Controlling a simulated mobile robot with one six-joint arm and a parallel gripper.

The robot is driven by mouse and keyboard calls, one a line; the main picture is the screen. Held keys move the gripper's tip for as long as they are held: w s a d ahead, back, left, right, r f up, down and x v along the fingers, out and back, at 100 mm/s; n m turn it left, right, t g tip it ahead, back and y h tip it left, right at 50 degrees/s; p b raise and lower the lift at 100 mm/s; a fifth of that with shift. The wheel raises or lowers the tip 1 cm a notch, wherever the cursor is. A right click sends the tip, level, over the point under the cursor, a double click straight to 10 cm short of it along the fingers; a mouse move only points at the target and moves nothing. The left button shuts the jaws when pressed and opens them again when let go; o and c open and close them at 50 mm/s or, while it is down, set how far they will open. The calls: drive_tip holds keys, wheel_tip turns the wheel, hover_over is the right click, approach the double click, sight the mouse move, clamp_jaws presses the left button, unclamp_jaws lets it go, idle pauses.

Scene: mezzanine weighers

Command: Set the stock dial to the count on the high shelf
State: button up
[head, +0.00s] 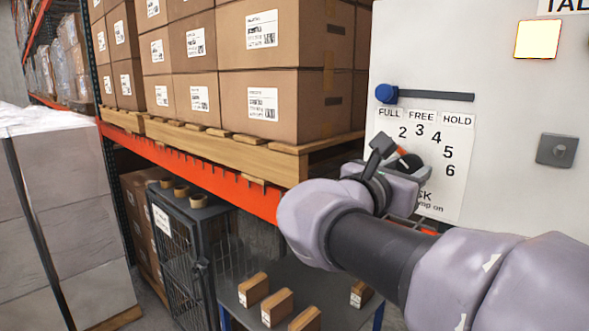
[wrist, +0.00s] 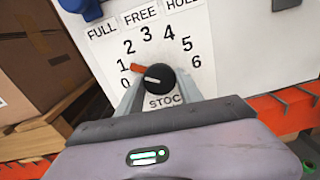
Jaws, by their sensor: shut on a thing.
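The stock dial is a round black knob (wrist: 157,80) with a white line and an orange pointer, on a white plate (wrist: 215,65) numbered 0 to 6. In the wrist view the pointer lies at the left, at the 1. My gripper (wrist: 160,90) is shut on the knob, one finger on each side. In the head view the knob (head: 411,161) is partly hidden behind my gripper (head: 398,170), and the low numbers are covered. Several large cartons (head: 262,100) stand stacked on a wooden pallet (head: 225,145) on the orange racking.
A blue slider knob (head: 387,94) sits at the FULL end of its slot above the dial. A lit pale-yellow square (head: 538,39) and a grey switch (head: 557,150) are on the same panel.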

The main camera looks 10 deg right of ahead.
drive_tip(key=m+b, duration=0.2)
drive_tip(key=shift+f+b, duration=0.25)
drive_tip(key=shift+b, duration=0.15)
drive_tip(key=m+b, duration=0.3)
drive_tip(key=m, duration=0.1)
drive_tip(key=shift+b, duration=0.3)
drive_tip(key=m+b, duration=0.4)
drive_tip(key=shift+w+a+r+m, duration=0.1)
drive_tip(key=shift+r+m, duration=0.1)
drive_tip(key=shift+m, duration=0.2)
drive_tip(key=shift+r, duration=0.1)
drive_tip(key=o, duration=1.3)
drive_tip(key=shift+o, duration=0.2)
